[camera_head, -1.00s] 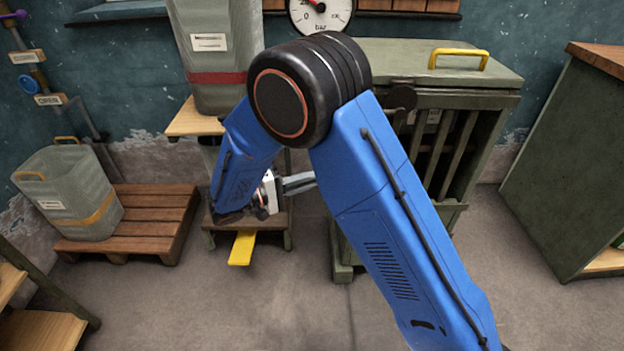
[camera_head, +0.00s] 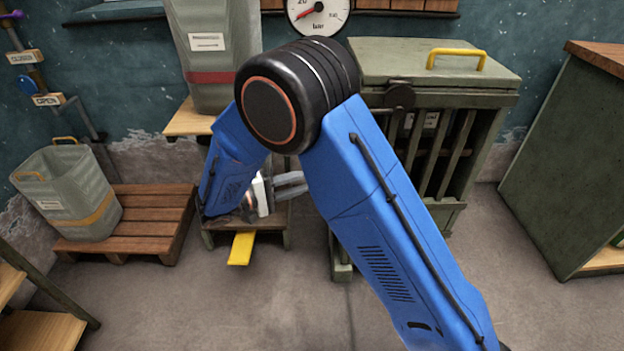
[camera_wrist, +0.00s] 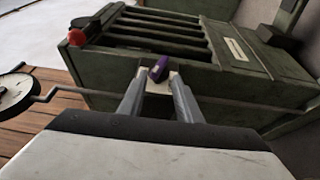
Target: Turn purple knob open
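A small purple knob (camera_wrist: 158,69) sits on a pale plate on the side of the green slatted cabinet in the wrist view. My gripper (camera_wrist: 160,78) is open, its two grey fingers pointing at the cabinet with the knob between and just beyond their tips. I cannot tell whether they touch it. In the head view my gripper (camera_head: 291,185) points right toward the green cabinet (camera_head: 435,62), and that knob is hidden. Another purple piece (camera_head: 13,15) shows on the wall pipe at the upper left.
A red knob (camera_wrist: 76,37) and a rod run near the cabinet's slats. A bin stands on a pallet (camera_head: 155,205) at left; a yellow pedal (camera_head: 241,248) sticks out low. The floor in front is clear.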

